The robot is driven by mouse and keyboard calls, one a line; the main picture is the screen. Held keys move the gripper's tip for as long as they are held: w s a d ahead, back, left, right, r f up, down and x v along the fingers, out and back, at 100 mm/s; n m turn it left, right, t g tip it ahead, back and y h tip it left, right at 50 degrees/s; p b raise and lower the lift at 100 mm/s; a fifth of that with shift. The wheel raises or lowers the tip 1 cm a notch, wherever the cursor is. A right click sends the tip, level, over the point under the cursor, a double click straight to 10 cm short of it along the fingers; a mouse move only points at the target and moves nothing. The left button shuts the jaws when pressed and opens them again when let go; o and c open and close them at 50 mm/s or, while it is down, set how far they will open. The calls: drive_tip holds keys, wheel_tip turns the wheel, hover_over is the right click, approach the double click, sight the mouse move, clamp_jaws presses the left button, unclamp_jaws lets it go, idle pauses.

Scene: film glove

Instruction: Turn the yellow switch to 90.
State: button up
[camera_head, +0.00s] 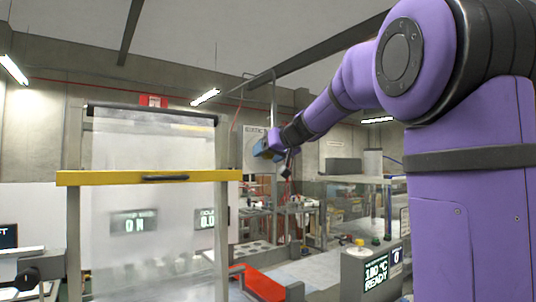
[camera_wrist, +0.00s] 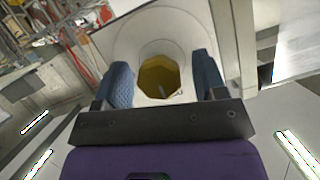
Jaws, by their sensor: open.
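The yellow switch (camera_wrist: 158,77) is a many-sided knob with a small grey mark, set on a round white dial (camera_wrist: 160,33) in the wrist view. My gripper (camera_wrist: 163,76) is open, with one blue finger on either side of the knob. A gap shows between the knob and each finger. In the head view my gripper (camera_head: 265,148) is at a pale panel (camera_head: 251,134) with lettering. The switch is hidden there, and its angle reading is not legible.
A clear film curtain (camera_head: 150,145) with a yellow bar (camera_head: 120,178) stands at left. A red tray (camera_head: 262,285) lies low in the middle. A display box (camera_head: 372,272) reading READY stands at lower right, with a small yellow knob (camera_head: 360,242) on top.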

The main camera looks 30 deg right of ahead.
drive_tip(key=c, duration=0.9)
drive_tip(key=shift+m+y, duration=0.8)
drive_tip(key=shift+m, duration=0.2)
drive_tip(key=m+t+y, duration=0.1)
drive_tip(key=m+y, duration=0.1)
drive_tip(key=m, duration=0.2)
drive_tip(key=shift+d+f, duration=0.1)
drive_tip(key=m+t+y, duration=0.1)
drive_tip(key=m, duration=0.2)
drive_tip(key=shift+m+y, duration=0.3)
drive_tip(key=shift+y, duration=0.1)
drive_tip(key=m+t, duration=0.1)
drive_tip(key=m, duration=0.3)
drive_tip(key=shift+f+t+y, duration=0.15)
drive_tip(key=shift+t+y, duration=0.15)
drive_tip(key=shift+t, duration=0.1)
drive_tip(key=shift+m, duration=0.4)
